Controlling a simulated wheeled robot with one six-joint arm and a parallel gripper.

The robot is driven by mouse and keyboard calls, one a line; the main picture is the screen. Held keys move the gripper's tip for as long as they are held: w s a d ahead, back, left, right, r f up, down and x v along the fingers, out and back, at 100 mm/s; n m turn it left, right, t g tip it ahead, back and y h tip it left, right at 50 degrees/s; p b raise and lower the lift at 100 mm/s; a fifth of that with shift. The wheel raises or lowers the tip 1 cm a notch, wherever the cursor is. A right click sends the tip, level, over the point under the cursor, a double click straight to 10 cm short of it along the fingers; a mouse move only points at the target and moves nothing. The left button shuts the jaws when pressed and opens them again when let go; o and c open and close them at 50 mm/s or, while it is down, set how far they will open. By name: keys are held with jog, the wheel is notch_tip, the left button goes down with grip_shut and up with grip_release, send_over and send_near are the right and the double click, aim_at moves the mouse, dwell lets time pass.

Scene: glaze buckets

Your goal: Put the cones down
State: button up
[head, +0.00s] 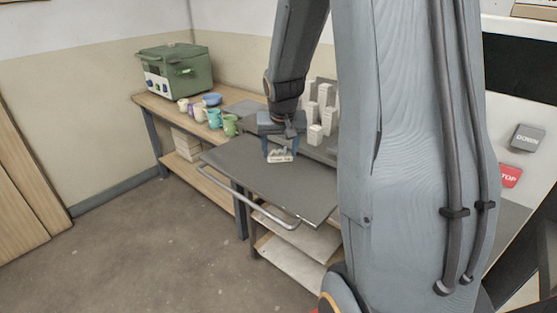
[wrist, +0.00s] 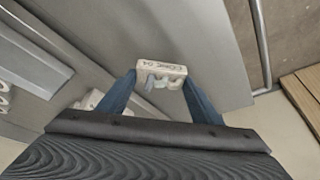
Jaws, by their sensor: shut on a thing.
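My gripper (head: 281,150) is shut on a small pale cone pack (head: 281,157), a block with dark lettering on its face. In the wrist view the same cone pack (wrist: 162,74) sits between the two blue fingers of my gripper (wrist: 160,80), with small grey-white cones along one side. In the head view it is over the grey top of a cart (head: 250,170) with a rail. I cannot tell whether the pack touches that top.
Pale upright blocks (head: 315,134) stand just right of my gripper. Several coloured mugs (head: 214,118) and a green kiln-like box (head: 175,71) stand on the wooden bench behind. The cart top left of my gripper is clear. Red and grey buttons (head: 510,176) are at the right.

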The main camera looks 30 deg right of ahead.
aim_at(280, 156)
jog(key=shift+f, duration=2)
jog(key=shift+f, duration=0.2)
jog(key=o, duration=1.1)
jog(key=shift+r, duration=0.1)
